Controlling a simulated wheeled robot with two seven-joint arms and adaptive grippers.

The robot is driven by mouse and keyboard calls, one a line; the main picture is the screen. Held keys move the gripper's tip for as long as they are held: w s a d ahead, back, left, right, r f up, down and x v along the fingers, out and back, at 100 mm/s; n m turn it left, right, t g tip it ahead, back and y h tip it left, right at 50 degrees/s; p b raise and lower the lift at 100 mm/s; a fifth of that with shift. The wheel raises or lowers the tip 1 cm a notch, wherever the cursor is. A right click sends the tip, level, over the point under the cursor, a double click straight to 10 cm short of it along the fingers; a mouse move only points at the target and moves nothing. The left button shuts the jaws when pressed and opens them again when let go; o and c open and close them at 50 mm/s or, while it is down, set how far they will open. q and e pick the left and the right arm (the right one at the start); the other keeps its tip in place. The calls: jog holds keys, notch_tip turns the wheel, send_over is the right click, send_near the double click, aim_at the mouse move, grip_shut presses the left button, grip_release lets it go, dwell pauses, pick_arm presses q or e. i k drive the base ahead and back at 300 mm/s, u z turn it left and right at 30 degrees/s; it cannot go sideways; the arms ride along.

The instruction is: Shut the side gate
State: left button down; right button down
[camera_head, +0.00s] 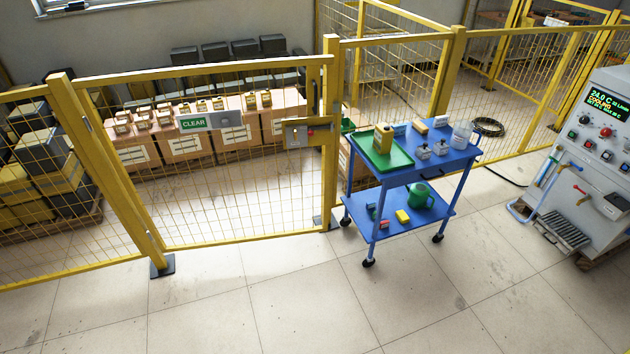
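The side gate (205,72) is a yellow framed mesh panel at the left, hung between a left post (105,165) and a right post (331,110). Its free edge lies close by the right post. I cannot tell whether a small gap is left there. A latch plate with a red part (308,131) sits at that edge at mid height. A green CLEAR sign (193,123) is on the mesh. Neither of my grippers is in view.
A blue trolley (430,172) with a green tray (381,163) stands just right of the gate's latch side. A control cabinet (605,130) is at the far right. Boxes (190,150) stand behind the gate. The tiled floor in front is clear.

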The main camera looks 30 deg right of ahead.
aim_at(191, 123)
jog(key=z, duration=0.75)
jog(key=i, duration=0.3)
jog(key=z, duration=0.9)
jog(key=i, duration=0.65)
jog(key=z, duration=0.35)
jog(key=i, duration=0.85)
jog(key=u, duration=0.85)
jog(key=i, duration=0.8)
jog(key=u, duration=0.8)
